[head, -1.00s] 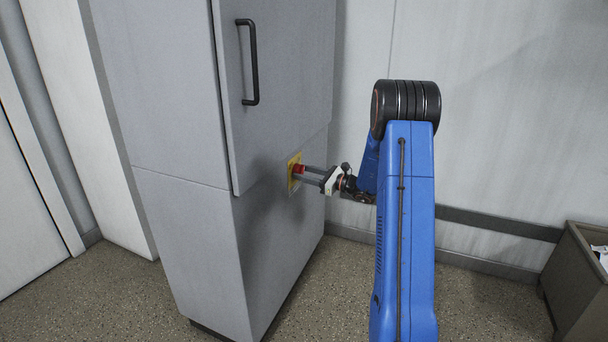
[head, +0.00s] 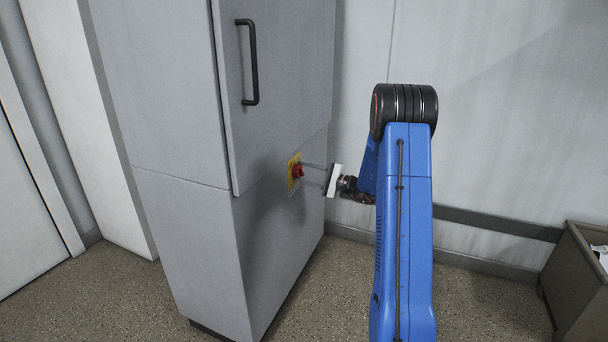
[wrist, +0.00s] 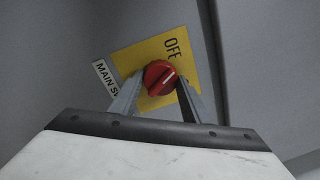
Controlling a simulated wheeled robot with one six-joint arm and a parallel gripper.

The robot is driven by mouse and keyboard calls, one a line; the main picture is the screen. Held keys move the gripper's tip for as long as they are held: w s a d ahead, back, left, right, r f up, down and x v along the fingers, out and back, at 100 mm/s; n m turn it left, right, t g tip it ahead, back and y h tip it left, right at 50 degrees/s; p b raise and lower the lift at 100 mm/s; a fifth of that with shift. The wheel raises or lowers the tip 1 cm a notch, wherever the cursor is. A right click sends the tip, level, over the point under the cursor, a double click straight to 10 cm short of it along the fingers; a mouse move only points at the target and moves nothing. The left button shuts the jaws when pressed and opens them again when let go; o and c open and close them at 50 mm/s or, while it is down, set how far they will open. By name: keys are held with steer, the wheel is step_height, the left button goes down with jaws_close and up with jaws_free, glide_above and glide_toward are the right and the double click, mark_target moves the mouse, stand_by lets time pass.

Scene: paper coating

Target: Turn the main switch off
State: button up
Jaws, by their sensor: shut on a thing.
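The knob's white mark slants toward the upper right in the wrist view. Lettering that looks like OFF stands above the knob, partly covered by it. A white label (wrist: 105,78) starting "MAIN S" lies to the left, partly hidden by a finger.
The tall grey cabinet (head: 185,225) has a door with a black handle (head: 252,62) above the switch. A pale wall (head: 500,110) stands behind my blue arm. A dark bin (head: 573,285) stands at the right. The floor between is clear.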

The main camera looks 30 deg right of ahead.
steer(key=shift+n, duration=1.7)
steer(key=o, duration=1)
steer(key=shift+d, duration=0.1)
steer(key=shift+o, duration=0.2)
steer(key=shift+s, duration=0.1)
steer(key=v, duration=1.7)
steer(key=shift+d, duration=0.15)
